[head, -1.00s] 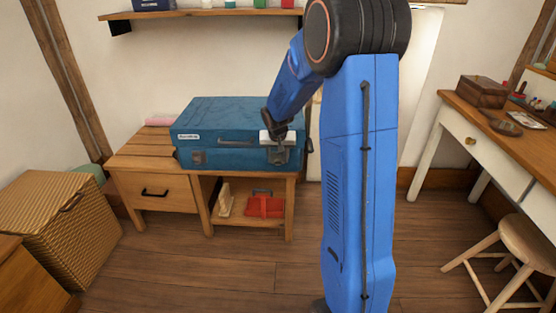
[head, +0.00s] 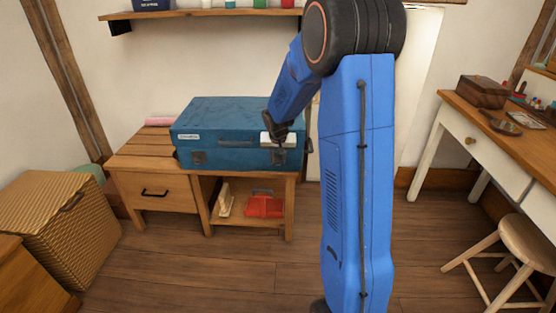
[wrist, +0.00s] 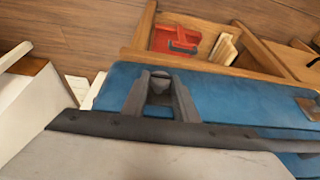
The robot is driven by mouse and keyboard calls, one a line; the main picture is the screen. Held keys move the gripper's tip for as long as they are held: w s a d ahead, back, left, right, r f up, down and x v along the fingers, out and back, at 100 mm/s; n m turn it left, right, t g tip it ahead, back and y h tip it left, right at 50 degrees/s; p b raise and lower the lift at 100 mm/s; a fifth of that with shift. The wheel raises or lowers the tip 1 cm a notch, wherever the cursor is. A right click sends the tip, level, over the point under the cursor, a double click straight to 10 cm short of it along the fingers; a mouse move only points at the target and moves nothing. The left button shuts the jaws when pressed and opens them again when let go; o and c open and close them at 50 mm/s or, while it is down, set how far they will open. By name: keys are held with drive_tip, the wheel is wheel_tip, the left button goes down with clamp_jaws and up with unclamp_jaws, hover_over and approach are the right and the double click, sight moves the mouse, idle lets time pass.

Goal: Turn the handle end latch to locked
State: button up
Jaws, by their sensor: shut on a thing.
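A blue hard case (head: 215,115) lies flat and closed on a wooden bench.
A wicker basket (head: 60,220) stands left; a desk (head: 440,120) and stool (head: 515,240) stand right. The floor in front is clear.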

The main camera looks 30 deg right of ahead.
drive_tip(key=shift+s+d+t+y, duration=0.15)
drive_tip(key=shift+t+y, duration=0.15)
drive_tip(key=shift+y, duration=0.2)
drive_tip(key=shift+d+t+y, duration=0.1)
drive_tip(key=shift+t+y, duration=0.2)
drive_tip(key=shift+y, duration=0.1)
drive_tip(key=shift+s+d+m+t+y, duration=0.1)
drive_tip(key=shift+d+m+t+y, duration=0.1)
drive_tip(key=shift+m+t+y, duration=0.5)
drive_tip(key=shift+s+d+f+m+t+y, duration=0.15)
drive_tip(key=shift+t+y, duration=0.35)
drive_tip(key=shift+y, duration=0.25)
drive_tip(key=shift+d+f+m+t+y, duration=0.1)
drive_tip(key=shift+f+t+y, duration=0.1)
drive_tip(key=shift+t+y, duration=0.4)
drive_tip(key=shift+s+d+f+m+t+y, duration=0.15)
drive_tip(key=shift+t+y, duration=0.25)
drive_tip(key=shift+y, duration=0.45)
drive_tip(key=shift+f+m+t+y, duration=0.2)
drive_tip(key=shift+m+t+y, duration=0.15)
drive_tip(key=shift+t+y, duration=0.5)
drive_tip(key=shift+f+m+t+y, duration=0.2)
drive_tip(key=shift+m+t+y, duration=0.2)
drive_tip(key=shift+t+y, duration=0.4)
drive_tip(key=shift+f+m+t+y, duration=0.2)
drive_tip(key=shift+m+t+y, duration=0.15)
drive_tip(key=shift+t+y, duration=0.45)
